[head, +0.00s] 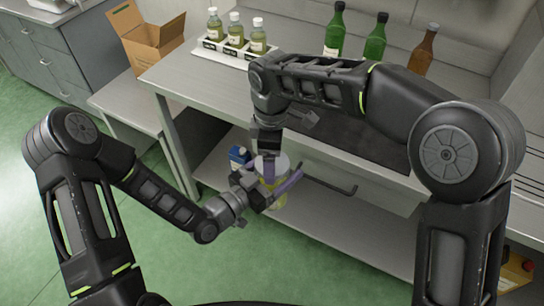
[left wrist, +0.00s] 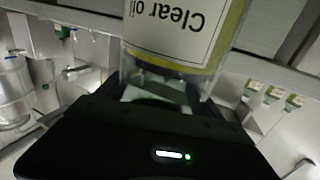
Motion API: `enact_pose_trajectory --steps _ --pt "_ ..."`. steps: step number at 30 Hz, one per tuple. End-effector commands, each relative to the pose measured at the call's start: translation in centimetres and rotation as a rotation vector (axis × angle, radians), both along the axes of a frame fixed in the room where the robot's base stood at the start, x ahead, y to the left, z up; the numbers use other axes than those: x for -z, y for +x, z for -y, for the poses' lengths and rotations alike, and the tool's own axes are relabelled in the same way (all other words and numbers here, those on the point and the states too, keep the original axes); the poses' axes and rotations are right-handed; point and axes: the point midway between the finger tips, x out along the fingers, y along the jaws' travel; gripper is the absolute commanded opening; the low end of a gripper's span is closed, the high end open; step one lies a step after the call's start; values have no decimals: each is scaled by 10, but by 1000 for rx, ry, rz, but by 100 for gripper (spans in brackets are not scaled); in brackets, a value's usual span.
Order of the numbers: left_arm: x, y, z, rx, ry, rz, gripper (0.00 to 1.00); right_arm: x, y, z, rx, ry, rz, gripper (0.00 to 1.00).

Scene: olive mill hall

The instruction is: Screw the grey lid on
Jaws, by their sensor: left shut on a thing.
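A clear jar of yellowish oil (head: 279,196) is held by my left gripper (head: 272,190), which is shut around it below the lid, over the floor in front of the bench. In the left wrist view the jar (left wrist: 226,40) fills the top middle, its "Clear oil" label upside down. The round grey lid (head: 276,160) shows at the jar's top; whether it is seated or level I cannot tell. My right gripper (head: 268,155) comes down from above at the lid. Its fingers are partly hidden, so its grip is unclear.
On the bench, a white rack (head: 222,52) holds small oil bottles at the back left; green bottles (head: 375,42) and a brown bottle (head: 424,52) stand at the back right. A cardboard box (head: 150,42) is at left. A blue item (head: 238,154) is on the lower shelf.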

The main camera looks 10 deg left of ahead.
Motion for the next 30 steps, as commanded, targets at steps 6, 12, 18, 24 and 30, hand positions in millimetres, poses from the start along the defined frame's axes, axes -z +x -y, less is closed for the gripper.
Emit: enact_pose_trajectory --steps 6,12,18,24,30 --pt "-2 0 1 2 -2 4 0 -1 1 0 0 0 2 59" --pt "-2 0 1 2 -2 4 0 -1 1 0 1 1 3 42" --pt "-2 0 1 3 -2 4 0 -1 1 0 1 1 4 81" --pt "-2 0 1 2 -2 4 0 -1 1 0 1 1 3 98" --pt "-2 0 1 2 -2 4 0 -1 1 0 0 0 2 100"
